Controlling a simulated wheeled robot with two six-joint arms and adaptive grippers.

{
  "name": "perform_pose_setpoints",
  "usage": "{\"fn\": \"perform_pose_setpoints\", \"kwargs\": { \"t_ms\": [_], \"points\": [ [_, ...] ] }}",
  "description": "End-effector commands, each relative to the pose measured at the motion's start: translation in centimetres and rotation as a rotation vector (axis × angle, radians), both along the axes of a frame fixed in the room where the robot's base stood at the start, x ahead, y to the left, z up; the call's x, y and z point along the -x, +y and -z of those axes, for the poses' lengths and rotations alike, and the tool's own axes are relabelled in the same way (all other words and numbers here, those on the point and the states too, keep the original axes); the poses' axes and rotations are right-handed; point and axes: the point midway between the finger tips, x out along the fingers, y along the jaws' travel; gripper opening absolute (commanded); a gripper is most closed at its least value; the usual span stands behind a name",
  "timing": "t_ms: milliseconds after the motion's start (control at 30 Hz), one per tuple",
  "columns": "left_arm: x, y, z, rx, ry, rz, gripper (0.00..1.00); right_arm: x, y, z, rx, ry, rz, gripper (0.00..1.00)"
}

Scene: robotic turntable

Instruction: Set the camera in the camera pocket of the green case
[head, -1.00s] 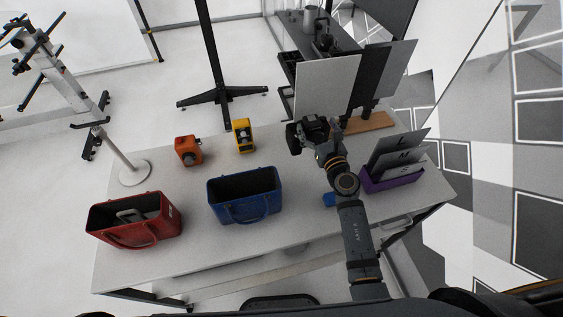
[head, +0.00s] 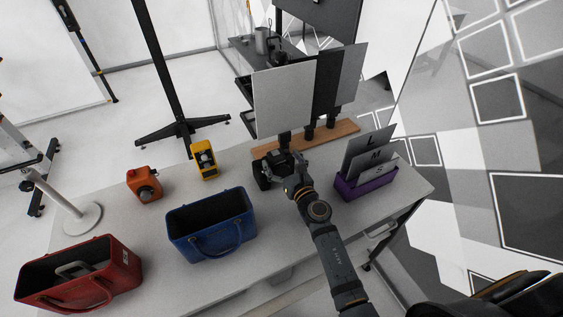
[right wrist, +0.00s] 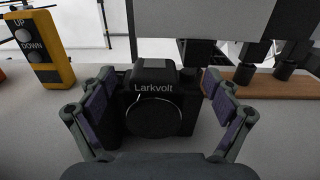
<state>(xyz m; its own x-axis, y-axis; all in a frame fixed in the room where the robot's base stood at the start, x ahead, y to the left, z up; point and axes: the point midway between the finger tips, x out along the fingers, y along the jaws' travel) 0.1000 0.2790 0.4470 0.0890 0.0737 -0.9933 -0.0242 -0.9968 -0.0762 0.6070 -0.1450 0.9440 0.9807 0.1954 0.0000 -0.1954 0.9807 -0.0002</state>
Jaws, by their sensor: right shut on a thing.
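A black camera (right wrist: 153,88) marked "Larkvolt" stands upright between the finger pads in the right wrist view, with its round front facing me. My right gripper (right wrist: 160,108) is shut on it. In the head view the right gripper (head: 280,170) and the dark camera are over the grey table, just in front of the wooden base of the panels. I cannot tell whether the camera touches the table. No green case shows in these frames; a red case (head: 124,262) and a blue case (head: 185,250) stand open on the table. My left gripper is not in view.
An orange device (head: 143,184) and a yellow UP/DOWN control box (head: 204,160) stand behind the cases. Upright panels (head: 283,100) stand on a wooden base (head: 345,131). A purple holder (head: 364,187) with lettered cards is right of my arm. A lamp-like post (head: 82,218) is at left.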

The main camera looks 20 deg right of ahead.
Motion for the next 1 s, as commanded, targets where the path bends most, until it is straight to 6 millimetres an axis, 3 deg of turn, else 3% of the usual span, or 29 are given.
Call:
{"fn": "perform_pose_setpoints", "kwargs": {
  "t_ms": [100, 133, 200, 600, 733, 1000],
  "points": [
    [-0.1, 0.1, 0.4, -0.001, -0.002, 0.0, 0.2, 0.0, 0.0, 0.2, -0.002, -0.004, 0.0, 0.27],
    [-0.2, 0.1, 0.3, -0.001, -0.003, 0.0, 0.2, 0.0, 0.0, 0.4, 0.0, 0.0, 0.0, 0.93],
    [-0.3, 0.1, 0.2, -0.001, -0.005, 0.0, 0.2, 0.0, 0.0, 0.3, 0.0, 0.0, 0.0, 1.0],
    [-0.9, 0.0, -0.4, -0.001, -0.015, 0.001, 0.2, 0.0, 0.0, -0.4, -0.001, 0.0, 0.0, 1.0],
    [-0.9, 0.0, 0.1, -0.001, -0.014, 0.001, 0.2, 2.3, -0.5, 0.2, 0.0, 0.003, 0.001, 1.0],
    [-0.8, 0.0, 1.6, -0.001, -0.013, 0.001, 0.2, 8.8, -1.7, 0.4, 0.0, 0.002, 0.0, 1.0]
  ]
}}
